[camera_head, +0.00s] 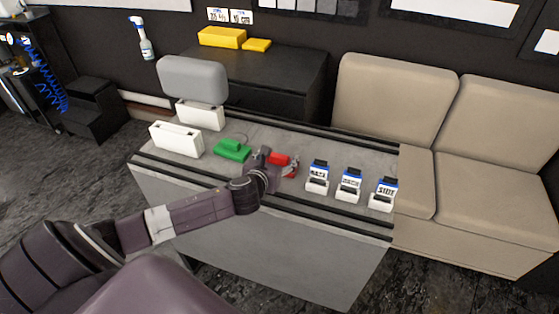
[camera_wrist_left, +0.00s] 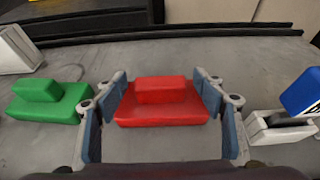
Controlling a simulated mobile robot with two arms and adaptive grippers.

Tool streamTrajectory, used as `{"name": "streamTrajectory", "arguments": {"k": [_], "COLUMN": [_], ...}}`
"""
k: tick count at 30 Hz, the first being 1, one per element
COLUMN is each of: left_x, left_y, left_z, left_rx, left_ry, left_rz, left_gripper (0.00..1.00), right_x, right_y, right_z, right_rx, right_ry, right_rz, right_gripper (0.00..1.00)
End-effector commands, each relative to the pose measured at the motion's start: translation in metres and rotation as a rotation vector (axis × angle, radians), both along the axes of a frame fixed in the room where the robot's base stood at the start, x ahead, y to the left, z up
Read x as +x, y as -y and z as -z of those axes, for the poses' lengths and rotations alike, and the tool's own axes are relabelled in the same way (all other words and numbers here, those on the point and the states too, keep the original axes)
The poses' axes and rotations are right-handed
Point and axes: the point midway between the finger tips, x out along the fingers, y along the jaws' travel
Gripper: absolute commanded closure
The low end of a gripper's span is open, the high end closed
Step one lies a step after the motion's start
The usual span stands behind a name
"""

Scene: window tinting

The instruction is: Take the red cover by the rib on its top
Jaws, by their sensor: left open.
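The red cover (camera_head: 279,158) lies on the grey table top, partly hidden by my left gripper in the head view. In the left wrist view the red cover (camera_wrist_left: 160,112) has a narrower block-shaped rib (camera_wrist_left: 160,90) on its top. My left gripper (camera_head: 276,164) is open. In the left wrist view its two fingers (camera_wrist_left: 163,95) stand to the left and right of the cover, with gaps beside the rib. My right gripper is not in view.
A green cover (camera_head: 232,150) lies left of the red one. Several white holders with blue-topped cards (camera_head: 348,183) stand to the right. White boxes (camera_head: 176,140) and a grey pad (camera_head: 192,78) are at the table's left. Black rails (camera_head: 320,134) run along the table.

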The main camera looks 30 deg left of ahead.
Motion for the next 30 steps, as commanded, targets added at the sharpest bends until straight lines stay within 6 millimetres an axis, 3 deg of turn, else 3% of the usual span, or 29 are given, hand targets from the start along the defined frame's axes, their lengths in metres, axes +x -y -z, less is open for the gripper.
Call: {"name": "streamTrajectory", "arguments": {"k": [8, 21, 30], "left_x": [0.002, 0.002, 0.003], "left_y": [0.0, 0.0, -0.001], "left_z": [0.001, 0.001, -0.003], "left_rx": [0.001, 0.001, 0.001], "left_ry": [0.0, 0.001, 0.002], "left_rz": [0.001, 0.001, 0.001], "left_gripper": [0.36, 0.82, 0.82], "right_x": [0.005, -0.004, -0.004], "right_y": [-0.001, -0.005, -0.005], "right_z": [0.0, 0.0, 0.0], "right_rx": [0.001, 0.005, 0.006], "right_ry": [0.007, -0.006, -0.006], "right_rz": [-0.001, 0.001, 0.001], "right_gripper": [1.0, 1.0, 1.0]}}
